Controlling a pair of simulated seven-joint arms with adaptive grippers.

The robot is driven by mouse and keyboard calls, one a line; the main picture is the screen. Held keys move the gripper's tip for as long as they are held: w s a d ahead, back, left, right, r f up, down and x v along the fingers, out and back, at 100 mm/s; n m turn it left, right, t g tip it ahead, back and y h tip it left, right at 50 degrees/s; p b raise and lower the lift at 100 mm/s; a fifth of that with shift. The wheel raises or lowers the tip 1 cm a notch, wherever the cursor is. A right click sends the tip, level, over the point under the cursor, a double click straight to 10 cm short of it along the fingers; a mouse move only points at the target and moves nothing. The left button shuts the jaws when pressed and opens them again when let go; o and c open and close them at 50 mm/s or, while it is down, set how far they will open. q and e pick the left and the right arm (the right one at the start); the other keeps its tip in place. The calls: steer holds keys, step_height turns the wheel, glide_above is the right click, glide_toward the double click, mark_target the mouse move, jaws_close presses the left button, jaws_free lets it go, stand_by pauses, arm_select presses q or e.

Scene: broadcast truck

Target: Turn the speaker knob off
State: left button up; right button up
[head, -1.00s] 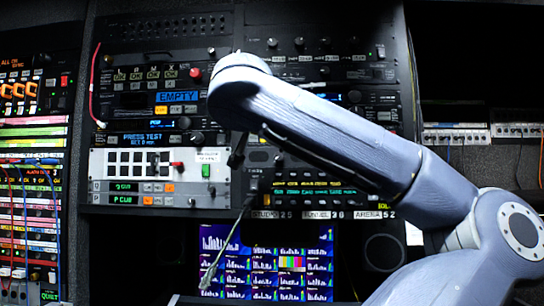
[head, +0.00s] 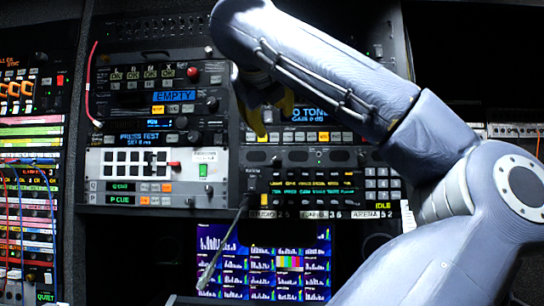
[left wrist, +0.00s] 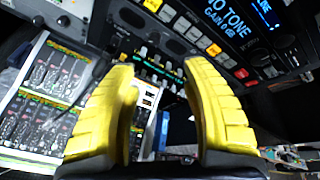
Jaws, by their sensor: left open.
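My left gripper (head: 272,115) shows its yellow fingers in front of the upper middle rack, left of a blue "NO TONE" display, partly hidden by my arm. In the left wrist view its two fingers (left wrist: 160,75) stand apart with nothing between them. That view shows the same display (left wrist: 232,18) at upper right, with a dark knob (left wrist: 286,41) beside it. Other dark knobs are on the left rack, one by the "EMPTY" display (head: 211,103) and one lower (head: 193,137). I cannot tell which knob is the speaker's. My right gripper is not in view.
A white panel with black buttons (head: 100,160) is at left. A lit key panel (head: 312,188) lies below the gripper, above a screen of meters (head: 208,262). Coloured patch rows (head: 30,230) stand at far left.

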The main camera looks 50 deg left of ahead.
arm_select(q)
steer(key=m, duration=0.7)
glide_toward(277, 155)
steer(key=x, duration=1)
jaws_close()
stand_by(0.4)
